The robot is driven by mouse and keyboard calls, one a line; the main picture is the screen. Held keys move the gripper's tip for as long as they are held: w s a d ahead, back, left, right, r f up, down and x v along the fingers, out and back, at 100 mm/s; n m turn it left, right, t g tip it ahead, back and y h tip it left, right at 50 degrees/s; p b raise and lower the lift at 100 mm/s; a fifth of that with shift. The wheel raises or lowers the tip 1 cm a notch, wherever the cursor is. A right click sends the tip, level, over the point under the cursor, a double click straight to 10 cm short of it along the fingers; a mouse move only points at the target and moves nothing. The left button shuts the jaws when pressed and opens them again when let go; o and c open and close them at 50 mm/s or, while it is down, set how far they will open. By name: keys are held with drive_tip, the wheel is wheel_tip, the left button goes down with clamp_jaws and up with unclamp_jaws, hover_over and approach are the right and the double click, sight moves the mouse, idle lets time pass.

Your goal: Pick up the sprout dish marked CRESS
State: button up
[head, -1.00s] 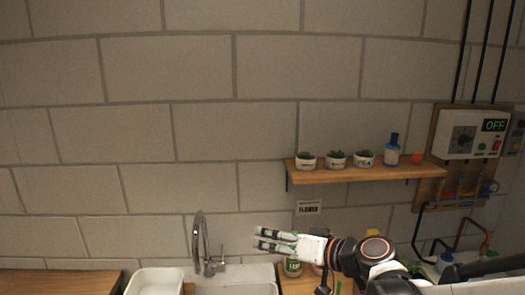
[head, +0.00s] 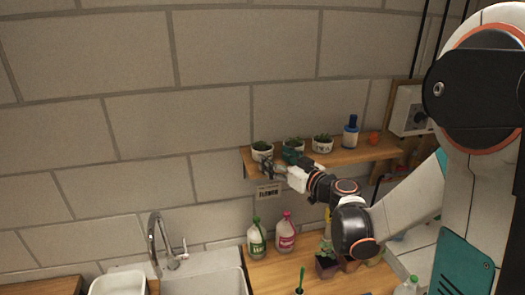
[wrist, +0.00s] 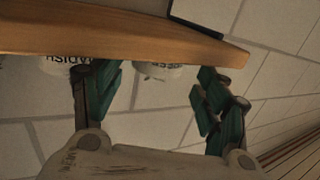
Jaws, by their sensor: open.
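Three small white dishes with green sprouts stand in a row on the wooden wall shelf. In the head view they are the left dish (head: 262,151), the middle dish (head: 293,147) and the right dish (head: 322,145). Their labels are too small to read surely there. My gripper (head: 277,163) is open at the shelf's front edge, by the left and middle dishes. The wrist view is upside down. There, one dish (wrist: 157,72) shows between the open fingers, its label unclear. Another dish (wrist: 65,63), apparently marked radish, is beside the left finger and partly hidden by it.
The wooden shelf (head: 352,153) also bears a blue-and-white bottle (head: 350,134) and an orange cup (head: 374,138). Below are a green-labelled bottle (head: 256,240), a pink-labelled bottle (head: 286,234), a potted plant (head: 327,264), a sink and a tap (head: 160,240).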

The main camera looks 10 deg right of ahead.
sight(262, 147)
drive_tip(key=shift+p+x, duration=0.55)
drive_tip(key=shift+x, duration=3.15)
drive_tip(key=shift+d+r, duration=0.1)
drive_tip(key=shift+r, duration=0.2)
drive_tip(key=c, duration=0.9)
